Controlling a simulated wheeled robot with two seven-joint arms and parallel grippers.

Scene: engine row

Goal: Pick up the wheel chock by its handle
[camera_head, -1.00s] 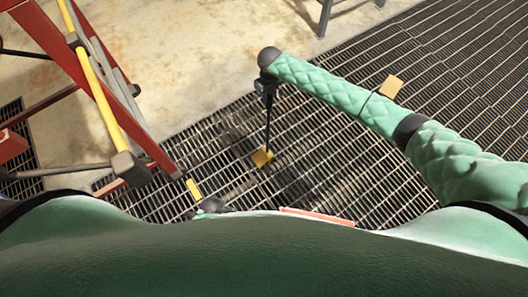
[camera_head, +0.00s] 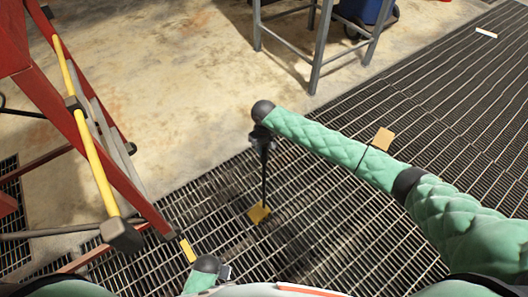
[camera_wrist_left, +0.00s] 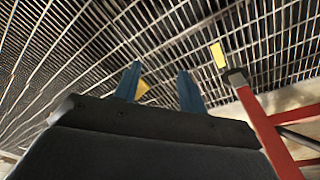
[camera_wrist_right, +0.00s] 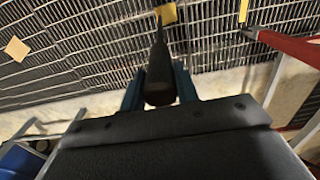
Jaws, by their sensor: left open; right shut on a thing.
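The wheel chock appears as a yellow block (camera_head: 259,213) on a long black handle, low over or on the floor grating; I cannot tell whether it touches. In the right wrist view the chock's yellow end (camera_wrist_right: 167,13) shows at the top, with the handle running down from it. My right gripper (camera_head: 263,143) is shut on the handle's upper end, with its fingers (camera_wrist_right: 158,85) on either side. My left gripper (camera_wrist_left: 158,85) is open and empty over the grating. In the head view only the left arm's end (camera_head: 207,265) shows at the bottom.
A red frame (camera_head: 75,110) with a yellow pole (camera_head: 92,150) stands at the left. An orange square (camera_head: 383,138) lies beyond my right forearm, and a yellow strip (camera_head: 187,250) near the frame's foot. A grey metal stand (camera_head: 320,45) is at the back. Open grating (camera_head: 450,100) lies right.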

